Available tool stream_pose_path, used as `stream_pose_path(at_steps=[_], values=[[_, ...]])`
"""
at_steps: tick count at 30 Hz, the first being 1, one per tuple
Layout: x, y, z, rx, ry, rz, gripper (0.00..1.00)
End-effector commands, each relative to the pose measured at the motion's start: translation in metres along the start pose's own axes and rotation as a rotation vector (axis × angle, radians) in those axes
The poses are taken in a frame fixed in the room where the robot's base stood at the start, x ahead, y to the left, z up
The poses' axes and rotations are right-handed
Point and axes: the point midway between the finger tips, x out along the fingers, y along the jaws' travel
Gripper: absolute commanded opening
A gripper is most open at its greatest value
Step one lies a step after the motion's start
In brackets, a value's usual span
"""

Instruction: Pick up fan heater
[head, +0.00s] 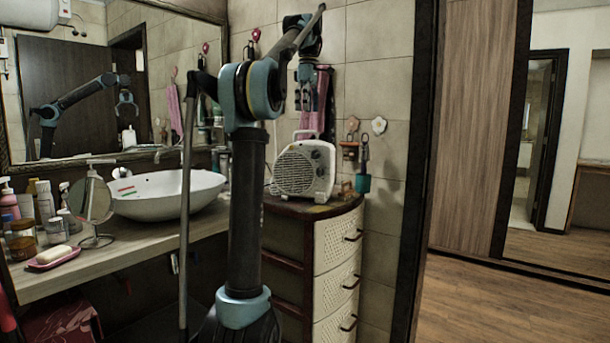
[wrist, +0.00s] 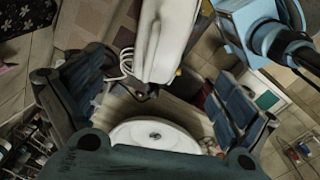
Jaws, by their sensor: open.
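The fan heater (head: 303,170) is a whitish box with a round front grille and a handle on top. It stands upright on the corner drawer cabinet (head: 333,209). My gripper (head: 311,104) is above the heater, fingers pointing down, open and empty. In the wrist view the heater (wrist: 166,38) shows as a pale shape at the top centre, between and beyond my spread fingers (wrist: 155,92). No contact between fingers and heater shows.
A white basin (head: 165,193) stands on the counter left of the cabinet, with a round mirror (head: 91,200) and several bottles. A pink towel (head: 315,112) hangs behind the heater. Wall hooks and a hanging blue-green item (head: 363,183) are to its right. Open floor lies at right.

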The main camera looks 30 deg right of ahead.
Motion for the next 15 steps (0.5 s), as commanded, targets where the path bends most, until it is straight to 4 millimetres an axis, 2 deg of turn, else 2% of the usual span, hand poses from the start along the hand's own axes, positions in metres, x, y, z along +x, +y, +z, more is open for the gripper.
stream_pose_path(at_steps=[15], values=[[0.074, -0.001, 0.0, 0.001, 0.0, 0.0, 0.95]])
